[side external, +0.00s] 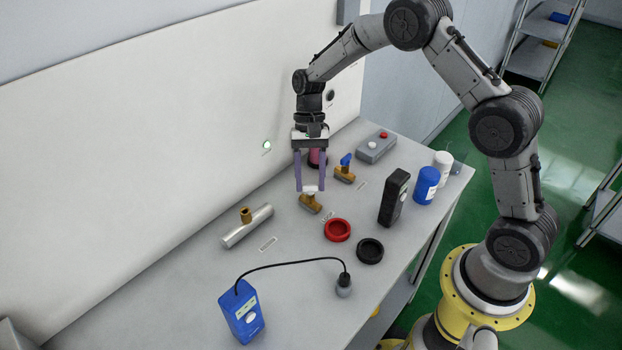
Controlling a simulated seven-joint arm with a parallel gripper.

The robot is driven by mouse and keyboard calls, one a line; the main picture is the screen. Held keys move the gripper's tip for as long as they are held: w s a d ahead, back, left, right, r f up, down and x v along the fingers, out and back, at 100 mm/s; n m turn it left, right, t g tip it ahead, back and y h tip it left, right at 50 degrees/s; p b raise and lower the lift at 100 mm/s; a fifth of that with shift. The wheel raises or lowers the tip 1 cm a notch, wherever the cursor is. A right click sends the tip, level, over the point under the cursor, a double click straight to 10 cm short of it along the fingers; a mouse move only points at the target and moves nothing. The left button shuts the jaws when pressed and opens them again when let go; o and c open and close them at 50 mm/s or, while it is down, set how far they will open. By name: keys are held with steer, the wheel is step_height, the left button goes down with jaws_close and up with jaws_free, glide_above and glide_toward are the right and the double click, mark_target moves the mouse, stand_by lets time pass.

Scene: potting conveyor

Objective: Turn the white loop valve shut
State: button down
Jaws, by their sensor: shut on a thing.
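The white loop valve has a brass body (311,204) on the grey bench. Its white handle (311,190) shows as a small patch at its top. My gripper (310,187) points straight down over this valve, with its two purple fingers on either side of the handle. The fingers are shut on the handle and partly hide it. I cannot tell the handle's exact angle. A second brass valve (345,175) with a blue handle (346,159) stands just behind and to the right, apart from my gripper.
A red ring (337,221), a black ring (370,240) and an upright black device (393,198) stand right of the valve. A silver cylinder (240,230) lies to its left. A blue meter (241,315) has a cable running to a probe (344,286).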

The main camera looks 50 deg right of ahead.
steer(key=n, duration=0.2)
steer(key=n+g+h, duration=0.1)
steer(key=n, duration=0.1)
steer(key=shift+a+n+h, duration=0.15)
steer(key=shift+n+h, duration=0.15)
steer(key=shift+a+n+h, duration=0.1)
steer(key=shift+n+h, duration=0.8)
steer(key=shift+n, duration=1.4)
steer(key=shift+c, duration=1.5)
jaws_free()
steer(key=shift+w, duration=0.1)
steer(key=s+r+v, duration=0.1)
steer(key=s+v, duration=0.1)
steer(key=v, duration=0.9)
steer(key=shift+r, duration=0.2)
